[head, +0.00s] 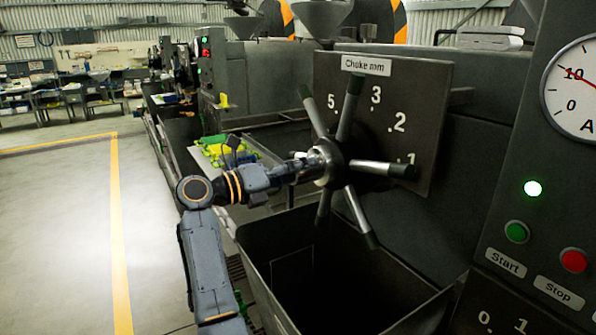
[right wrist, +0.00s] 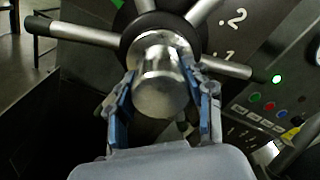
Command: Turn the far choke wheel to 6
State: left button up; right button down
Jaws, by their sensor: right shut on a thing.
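The choke wheel (head: 338,165) has a dark hub and several spokes with dark grips. It stands in front of a dark plate (head: 432,85) labelled "Choke mm" with white numbers; 5, 3, 2 and 1 can be read, and spokes cover part of the scale. My right gripper (head: 318,167) reaches the wheel's centre from the left. In the right wrist view its blue-padded fingers are shut on the wheel's shiny hub end (right wrist: 160,90), one on each side. I see no clear pointer for the setting. My left gripper is not in view.
An open dark bin (head: 262,238) lies below the wheel. At right, a nearer panel carries a gauge (head: 575,85), a lit green lamp (head: 532,188), and Start (head: 516,231) and Stop (head: 573,260) buttons. Part of another numbered scale (head: 500,322) shows at bottom right. Floor at left is clear.

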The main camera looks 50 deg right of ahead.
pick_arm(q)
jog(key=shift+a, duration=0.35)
pick_arm(e)
jog(key=c, duration=0.5)
grip_release()
jog(key=shift+d, duration=0.1)
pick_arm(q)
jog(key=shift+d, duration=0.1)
pick_arm(e)
jog(key=v, duration=1.2)
